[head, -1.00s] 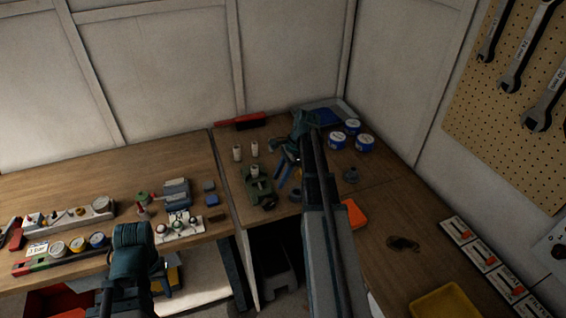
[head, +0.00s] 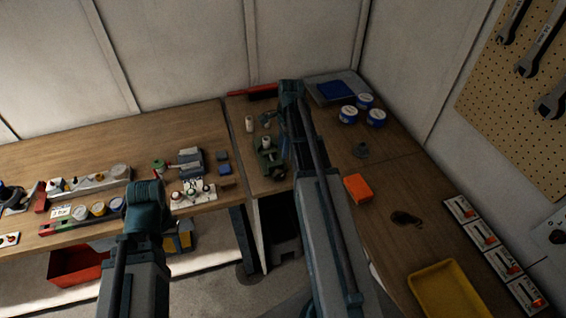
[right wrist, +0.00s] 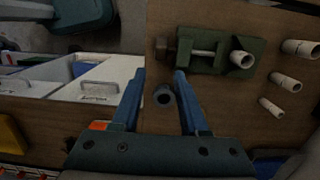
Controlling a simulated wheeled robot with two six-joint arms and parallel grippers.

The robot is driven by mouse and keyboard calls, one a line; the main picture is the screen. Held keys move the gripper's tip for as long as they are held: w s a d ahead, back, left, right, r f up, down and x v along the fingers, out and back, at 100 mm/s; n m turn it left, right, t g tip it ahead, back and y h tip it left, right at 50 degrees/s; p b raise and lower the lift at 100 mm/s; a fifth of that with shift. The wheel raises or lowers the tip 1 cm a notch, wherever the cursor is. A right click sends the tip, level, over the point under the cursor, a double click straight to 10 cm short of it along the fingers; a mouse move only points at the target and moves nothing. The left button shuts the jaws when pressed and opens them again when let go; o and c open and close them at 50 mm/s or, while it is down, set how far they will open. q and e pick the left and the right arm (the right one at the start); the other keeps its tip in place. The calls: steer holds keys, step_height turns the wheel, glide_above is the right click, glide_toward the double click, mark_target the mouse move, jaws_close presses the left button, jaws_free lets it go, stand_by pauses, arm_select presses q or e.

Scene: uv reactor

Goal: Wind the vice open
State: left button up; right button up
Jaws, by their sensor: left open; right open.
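The green vice (head: 270,166) sits at the front left of the right bench, partly covered by my right arm. The right wrist view shows the vice (right wrist: 222,58) from above, with a bare metal rod along its middle, a dark end piece at left and a pale cylinder (right wrist: 242,60) on its right part. My right gripper (right wrist: 156,76) is open and empty, its blue fingers apart and pointing toward the vice's side. A small grey round part (right wrist: 163,96) shows between the fingers, apparently lower on the bench. Of my left arm only the wrist shows; its fingers are hidden.
An orange box (head: 358,188), blue-white tins (head: 348,115) and a yellow tray (head: 447,289) are on the right bench. A gauge strip (head: 98,209) is on the left bench. Bare wood surrounds the grey part.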

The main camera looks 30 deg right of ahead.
mark_target(280, 171)
steer(key=shift+w+a+r+h, duration=0.15)
steer(key=shift+a+h, duration=0.4)
steer(key=shift+h, duration=0.05)
step_height(280, 171, down, 14)
steer(key=b, duration=1.3)
steer(key=shift+r+b, duration=0.1)
steer(key=shift+b, duration=0.25)
steer(key=shift+r, duration=0.1)
jaws_close()
